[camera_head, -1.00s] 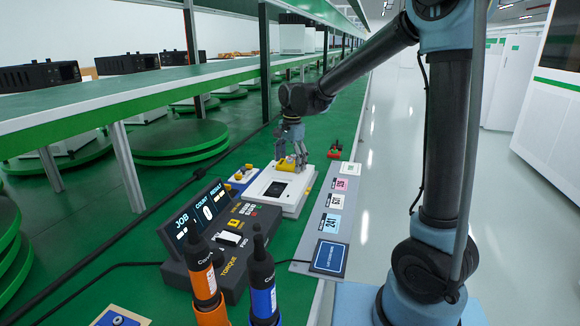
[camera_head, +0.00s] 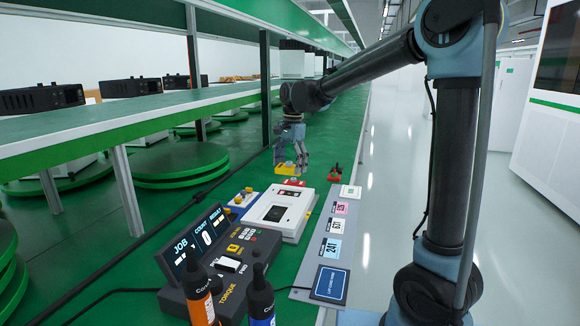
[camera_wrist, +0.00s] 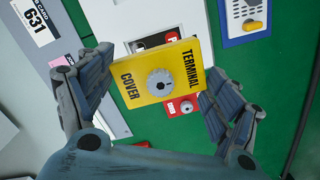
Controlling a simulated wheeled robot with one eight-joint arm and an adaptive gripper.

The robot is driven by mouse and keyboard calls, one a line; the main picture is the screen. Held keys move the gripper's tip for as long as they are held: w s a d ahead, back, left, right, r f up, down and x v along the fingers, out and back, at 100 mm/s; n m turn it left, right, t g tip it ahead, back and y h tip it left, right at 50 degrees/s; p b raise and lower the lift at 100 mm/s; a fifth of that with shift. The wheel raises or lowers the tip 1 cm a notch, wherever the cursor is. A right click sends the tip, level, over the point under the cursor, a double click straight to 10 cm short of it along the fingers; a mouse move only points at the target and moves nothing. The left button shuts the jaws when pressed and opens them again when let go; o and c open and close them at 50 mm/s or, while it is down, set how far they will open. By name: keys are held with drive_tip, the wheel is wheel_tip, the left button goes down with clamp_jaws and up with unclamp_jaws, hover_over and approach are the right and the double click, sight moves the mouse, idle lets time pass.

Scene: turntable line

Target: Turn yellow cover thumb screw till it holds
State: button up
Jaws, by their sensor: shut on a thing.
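The yellow terminal cover (camera_wrist: 189,66) is between the two fingers of my gripper (camera_wrist: 160,88) in the wrist view. The gripper is shut on it by its opposite edges. The grey thumb screw (camera_wrist: 160,84) sits in the middle of the cover's face, with no finger on it. In the head view my gripper (camera_head: 291,164) points down with the yellow cover (camera_head: 286,169) at its tips, just past the far end of the white unit (camera_head: 291,226). The unit (camera_wrist: 178,12) is partly behind the cover in the wrist view. Whether cover and unit touch cannot be told.
A red block (camera_wrist: 184,107) with a round knob shows beside the cover. A label strip (camera_head: 330,255) runs along the right edge.

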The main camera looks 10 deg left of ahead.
sight(289, 194)
drive_tip(key=shift+f, duration=3.55)
drive_tip(key=shift+s+f, duration=0.1)
drive_tip(key=shift+f, duration=0.45)
idle(0.3)
drive_tip(key=o, duration=1.1)
drive_tip(key=shift+r, duration=0.1)
drive_tip(key=shift+r, duration=3.65)
